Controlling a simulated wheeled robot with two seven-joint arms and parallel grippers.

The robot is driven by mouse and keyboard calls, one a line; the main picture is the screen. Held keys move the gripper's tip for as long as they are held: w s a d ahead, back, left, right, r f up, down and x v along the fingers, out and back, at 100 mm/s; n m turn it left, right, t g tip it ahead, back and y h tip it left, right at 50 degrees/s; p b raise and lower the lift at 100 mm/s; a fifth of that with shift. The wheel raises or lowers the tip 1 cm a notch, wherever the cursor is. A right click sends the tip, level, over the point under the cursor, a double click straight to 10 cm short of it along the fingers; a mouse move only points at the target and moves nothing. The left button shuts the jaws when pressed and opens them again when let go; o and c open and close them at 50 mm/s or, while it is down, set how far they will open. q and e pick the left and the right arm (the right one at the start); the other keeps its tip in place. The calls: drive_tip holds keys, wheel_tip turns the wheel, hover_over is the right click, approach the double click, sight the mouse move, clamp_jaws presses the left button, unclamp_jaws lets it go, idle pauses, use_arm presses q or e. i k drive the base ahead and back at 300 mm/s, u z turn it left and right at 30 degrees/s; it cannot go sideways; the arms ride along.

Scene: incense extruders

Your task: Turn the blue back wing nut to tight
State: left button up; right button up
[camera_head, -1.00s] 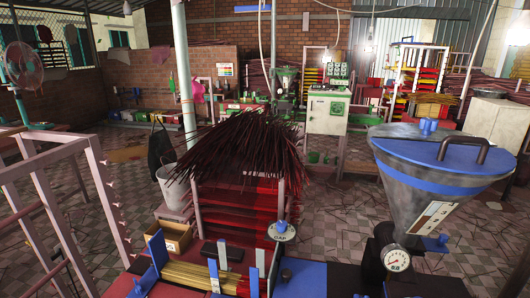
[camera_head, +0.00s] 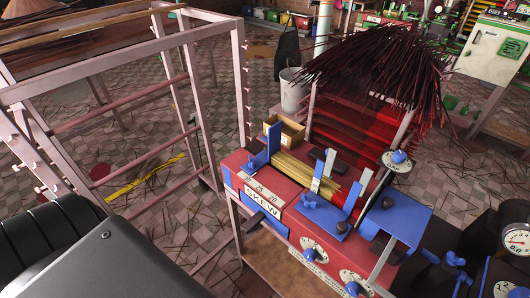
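The red and blue extruder bench (camera_head: 318,236) stands right of centre. Several blue knobs or wing nuts show on it. One sits on a round white dial at the back right (camera_head: 398,157). I cannot tell for sure which is the back wing nut, nor how tight any is. A dark arm part of mine fills the lower left, well apart from the bench. No fingertips of either gripper show.
A pink metal rack (camera_head: 190,110) stands left of the bench. A large heap of dark red sticks (camera_head: 375,70) on red shelves is behind it. A cardboard box (camera_head: 285,132) and pale sticks (camera_head: 305,175) lie on the bench. Gauges (camera_head: 515,250) are at the right edge.

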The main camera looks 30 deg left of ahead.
sight(251, 165)
drive_tip(key=k, duration=1)
drive_tip(key=z, duration=1.3)
drive_tip(key=i, duration=1.05)
drive_tip(key=u, duration=1.35)
